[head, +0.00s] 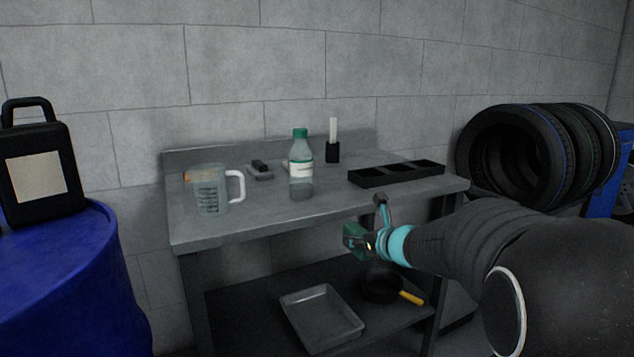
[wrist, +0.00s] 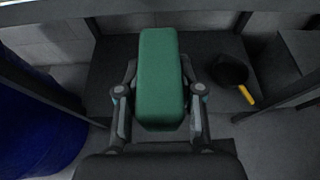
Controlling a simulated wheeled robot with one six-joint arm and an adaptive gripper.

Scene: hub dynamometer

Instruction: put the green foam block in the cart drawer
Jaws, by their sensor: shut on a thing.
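The green foam block (wrist: 161,75) is a long box held between the two fingers of my gripper (wrist: 160,95) in the wrist view. In the head view, my gripper (head: 366,241) is in front of the bench's front edge, below the level of its top. The foam block (head: 353,236) shows there as a small dark green piece, partly hidden by the gripper. The block is clear of the bench top and above the lower shelf. I cannot make out a cart drawer in either view.
A grey bench (head: 265,220) carries a measuring jug (head: 209,190), a green-capped bottle (head: 301,168) and a black divided tray (head: 396,174). Its lower shelf holds a metal tray (head: 321,317) and a dark pan (head: 380,285). A blue drum (head: 65,285) stands left, tyres (head: 515,150) right.

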